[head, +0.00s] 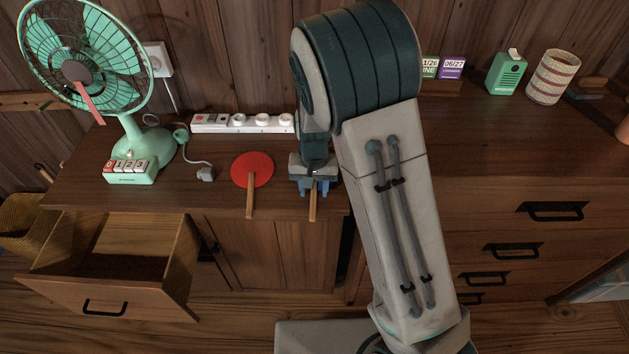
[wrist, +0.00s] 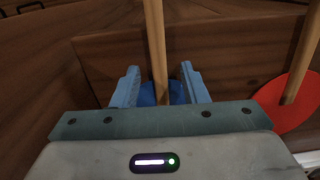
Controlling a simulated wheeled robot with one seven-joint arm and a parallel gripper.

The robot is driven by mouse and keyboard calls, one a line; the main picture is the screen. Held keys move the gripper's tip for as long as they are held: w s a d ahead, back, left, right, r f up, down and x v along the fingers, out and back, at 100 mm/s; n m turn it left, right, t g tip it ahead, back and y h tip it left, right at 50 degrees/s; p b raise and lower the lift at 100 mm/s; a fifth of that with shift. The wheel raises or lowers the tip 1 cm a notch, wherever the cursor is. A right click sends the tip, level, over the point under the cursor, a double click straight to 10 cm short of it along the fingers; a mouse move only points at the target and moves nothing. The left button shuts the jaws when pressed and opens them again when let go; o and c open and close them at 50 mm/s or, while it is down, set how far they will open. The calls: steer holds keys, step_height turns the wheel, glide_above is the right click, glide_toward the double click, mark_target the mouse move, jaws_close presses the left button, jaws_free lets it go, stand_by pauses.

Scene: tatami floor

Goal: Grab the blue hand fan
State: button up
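The blue hand fan lies on the cabinet top, mostly hidden under my gripper. In the wrist view a small part of its blue face (wrist: 178,94) shows between the fingers, with its wooden handle (wrist: 155,45) running away from me. In the head view the handle (head: 313,208) sticks out past the cabinet's front edge. My gripper (head: 312,188) is over the fan, pointing down. In the wrist view its two blue fingers (wrist: 160,88) are open, one on each side of the handle, with a gap on both sides.
A red hand fan (head: 252,167) lies just left of my gripper, its handle also over the edge. A white power strip (head: 242,123) lies behind. A green electric fan (head: 135,145) stands at the left. An open, empty drawer (head: 110,297) juts out below left.

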jaws_close()
